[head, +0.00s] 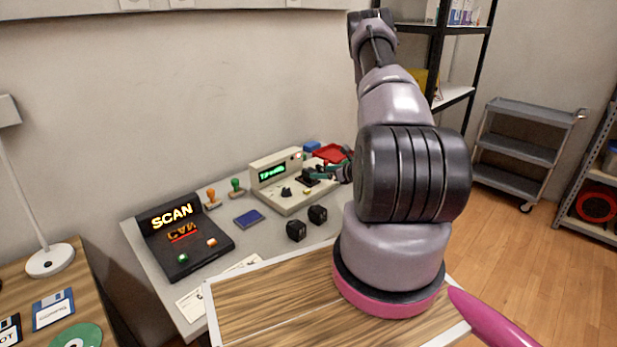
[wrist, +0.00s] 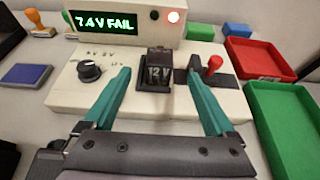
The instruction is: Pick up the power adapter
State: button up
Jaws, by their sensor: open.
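A black power adapter marked "12 V" (wrist: 160,68) stands upright on the beige tester (wrist: 120,102), whose green display reads "7.4 V FAIL" with a red lamp lit. My gripper (wrist: 159,76) is open, with its teal fingers on either side of this adapter and visible gaps between. In the head view my gripper (head: 330,172) is over the right part of the tester (head: 275,166), partly hidden by my arm. Two more black adapters, a left one (head: 296,231) and a right one (head: 317,214), stand on the grey table in front of the tester.
A red-handled lever (wrist: 214,66) stands close to the right finger, and a black knob (wrist: 90,70) is left of the left finger. Red (wrist: 258,60) and green (wrist: 285,125) trays lie to the right. A blue pad (head: 249,218) and black SCAN unit (head: 183,240) are left.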

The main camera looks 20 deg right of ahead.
aim_at(314, 172)
jog(key=x, duration=0.8)
jog(key=shift+w+a+f, duration=0.1)
jog(key=shift+w+f, duration=0.05)
grip_shut()
